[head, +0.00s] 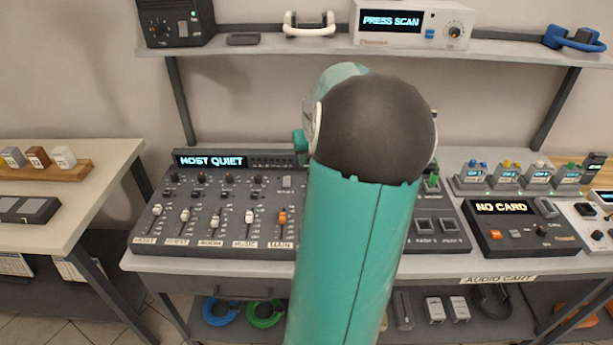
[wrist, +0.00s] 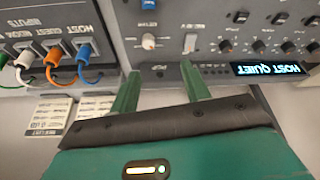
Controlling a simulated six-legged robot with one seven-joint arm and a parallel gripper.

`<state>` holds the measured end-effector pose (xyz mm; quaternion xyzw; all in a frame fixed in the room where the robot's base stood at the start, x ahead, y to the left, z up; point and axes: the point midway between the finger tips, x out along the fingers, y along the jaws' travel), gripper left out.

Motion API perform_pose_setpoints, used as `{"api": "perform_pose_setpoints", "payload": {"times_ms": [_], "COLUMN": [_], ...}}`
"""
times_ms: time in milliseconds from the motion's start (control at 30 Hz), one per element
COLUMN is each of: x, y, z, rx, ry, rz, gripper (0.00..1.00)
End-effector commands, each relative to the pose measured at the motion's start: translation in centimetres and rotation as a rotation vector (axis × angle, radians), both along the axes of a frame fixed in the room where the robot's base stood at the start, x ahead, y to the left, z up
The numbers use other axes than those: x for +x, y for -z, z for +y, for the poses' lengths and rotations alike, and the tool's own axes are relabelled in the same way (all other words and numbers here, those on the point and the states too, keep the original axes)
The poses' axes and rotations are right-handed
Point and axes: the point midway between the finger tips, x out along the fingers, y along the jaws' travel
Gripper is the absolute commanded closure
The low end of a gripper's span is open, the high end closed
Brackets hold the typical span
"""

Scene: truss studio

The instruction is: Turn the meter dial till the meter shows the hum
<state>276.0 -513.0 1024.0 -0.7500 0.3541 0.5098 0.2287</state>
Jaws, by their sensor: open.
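The grey mixer (head: 225,205) stands on the bench left of centre, with sliders and knobs. Its lit display (head: 212,161) reads HOST QUIET; it also shows upside down in the wrist view (wrist: 267,69). My gripper (wrist: 160,70) is open and empty, with its two green fingers apart at the mixer's back edge. A pale round knob (wrist: 148,41) lies just beyond the fingertips, apparently untouched. A pale upright control (wrist: 190,42) is beside it, under a small label too blurred to read. I cannot tell for sure which is the meter dial. In the head view my arm hides the gripper and the mixer's right part.
A box with white, orange and blue cables (wrist: 85,55) is left of the fingers in the wrist view. A NO CARD unit (head: 500,235) stands right on the bench. The shelf above holds a PRESS SCAN unit (head: 385,38) and a black box (head: 178,30).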

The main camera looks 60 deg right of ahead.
Motion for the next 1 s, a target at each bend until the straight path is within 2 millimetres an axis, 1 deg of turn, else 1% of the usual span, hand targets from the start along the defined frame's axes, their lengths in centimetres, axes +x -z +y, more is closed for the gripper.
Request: {"api": "perform_pose_setpoints", "payload": {"times_ms": [33, 100, 200, 267, 367, 800, 900, 1000], "x": [-1.0, -1.7, -1.8, -1.6, -1.2, 0.9, 1.2, 1.4], "y": [0.4, 0.6, 1.1, 1.6, 2.9, 10.8, 12.1, 12.9], "z": [-1.1, -1.8, -2.2, -2.4, -2.7, -5.2, -5.7, -6.0], "rx": [0.005, 0.006, 0.007, 0.008, 0.01, 0.009, 0.009, 0.006], "ry": [0.02, 0.032, 0.036, 0.036, 0.033, 0.032, 0.033, 0.033], "rz": [-0.009, -0.016, -0.019, -0.02, -0.019, -0.019, -0.019, -0.019], "gripper": [0.53, 0.53, 0.53, 0.53, 0.53, 0.53, 0.53, 0.53]}}
